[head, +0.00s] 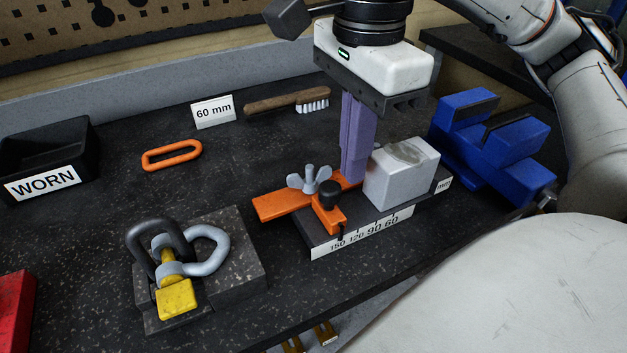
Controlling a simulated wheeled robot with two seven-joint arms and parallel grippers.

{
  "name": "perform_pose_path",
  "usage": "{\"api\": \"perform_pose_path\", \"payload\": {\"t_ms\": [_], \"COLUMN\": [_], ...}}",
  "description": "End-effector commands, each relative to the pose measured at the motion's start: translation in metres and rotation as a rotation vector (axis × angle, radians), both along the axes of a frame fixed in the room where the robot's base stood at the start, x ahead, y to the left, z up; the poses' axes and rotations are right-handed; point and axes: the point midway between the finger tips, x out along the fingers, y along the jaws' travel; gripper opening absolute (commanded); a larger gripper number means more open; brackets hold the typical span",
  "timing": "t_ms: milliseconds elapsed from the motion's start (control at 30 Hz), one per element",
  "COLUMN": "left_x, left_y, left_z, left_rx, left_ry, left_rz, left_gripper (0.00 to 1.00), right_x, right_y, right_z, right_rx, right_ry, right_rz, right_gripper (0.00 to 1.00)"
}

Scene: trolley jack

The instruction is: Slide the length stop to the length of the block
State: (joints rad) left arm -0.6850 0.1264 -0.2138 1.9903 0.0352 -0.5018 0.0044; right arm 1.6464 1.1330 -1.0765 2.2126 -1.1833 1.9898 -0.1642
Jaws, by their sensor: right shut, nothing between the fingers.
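The length stop (328,214) is orange, with a grey wing nut, a black knob and a long flat orange arm reaching left. Whether the fingertips touch the stop is hidden. My left gripper is out of view.
A "60 mm" card (213,112) stands at the back beside a wooden brush (287,101). An orange link (172,155), a black WORN bin (46,165), a shackle fixture (200,262) and a red object (16,312) lie left. A blue stand (491,145) is close right of the block.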

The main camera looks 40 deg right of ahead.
Motion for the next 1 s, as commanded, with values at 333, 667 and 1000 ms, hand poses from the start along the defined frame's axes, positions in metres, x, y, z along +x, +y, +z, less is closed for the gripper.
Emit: {"api": "perform_pose_path", "payload": {"t_ms": [333,667,1000], "left_x": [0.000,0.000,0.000], "left_y": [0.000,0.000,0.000], "left_z": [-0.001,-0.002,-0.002], "left_rx": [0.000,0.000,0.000], "left_ry": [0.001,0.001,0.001], "left_rz": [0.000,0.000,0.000], "left_gripper": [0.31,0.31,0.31], "right_x": [-0.002,-0.004,-0.007], "right_y": [-0.010,-0.020,-0.030], "right_z": [0.000,0.000,0.000], "right_rx": [0.001,0.001,-0.001], "right_ry": [0.000,0.000,0.000], "right_rz": [-0.001,-0.001,-0.001], "right_gripper": [0.00,0.00,0.00]}}
